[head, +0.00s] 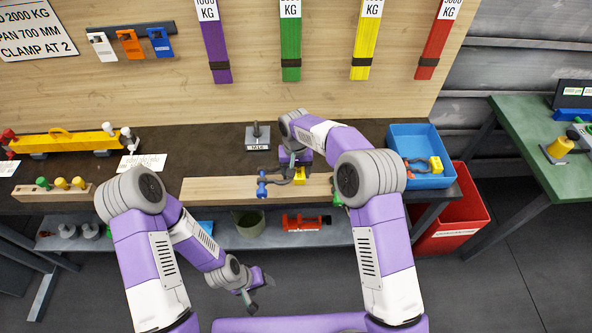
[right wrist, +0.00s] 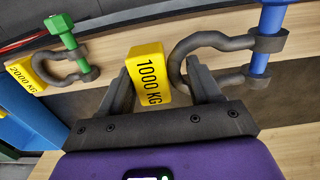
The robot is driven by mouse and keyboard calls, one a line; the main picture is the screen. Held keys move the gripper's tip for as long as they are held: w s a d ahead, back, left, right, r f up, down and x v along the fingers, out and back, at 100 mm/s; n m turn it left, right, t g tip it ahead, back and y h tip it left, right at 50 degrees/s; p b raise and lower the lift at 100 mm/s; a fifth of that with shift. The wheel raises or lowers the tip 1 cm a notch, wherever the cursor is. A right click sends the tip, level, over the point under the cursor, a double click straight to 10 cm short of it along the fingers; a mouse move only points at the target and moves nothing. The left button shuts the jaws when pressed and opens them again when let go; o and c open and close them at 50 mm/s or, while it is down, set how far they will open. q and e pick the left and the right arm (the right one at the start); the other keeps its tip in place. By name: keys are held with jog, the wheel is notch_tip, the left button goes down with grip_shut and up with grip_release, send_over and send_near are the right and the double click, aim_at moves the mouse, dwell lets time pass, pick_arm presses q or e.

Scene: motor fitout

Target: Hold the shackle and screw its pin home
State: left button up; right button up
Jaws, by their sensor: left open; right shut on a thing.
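A dark grey shackle (right wrist: 205,42) with a blue pin (right wrist: 268,35) and a yellow 1000 KG tag (right wrist: 148,75) is at the wooden beam. In the head view the blue pin (head: 262,188) is at the left and the yellow tag (head: 299,177) at the right. The pin passes through both shackle ears; how deep its thread sits I cannot tell. My left gripper (head: 254,296) is open and empty, low in front of the bench.
A green-pinned shackle (right wrist: 78,62) with a 2000 KG tag stands nearby. The wooden beam (head: 215,189) runs along the bench front. A dark weighted stand (head: 257,140) is behind. A blue bin (head: 415,140) holds another tagged shackle; a red bin (head: 460,225) stands below.

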aim_at(296, 189)
jog(key=shift+f+b, duration=2.05)
jog(key=shift+f, duration=1.25)
jog(key=o, duration=1.2)
jog(key=c, duration=1.2)
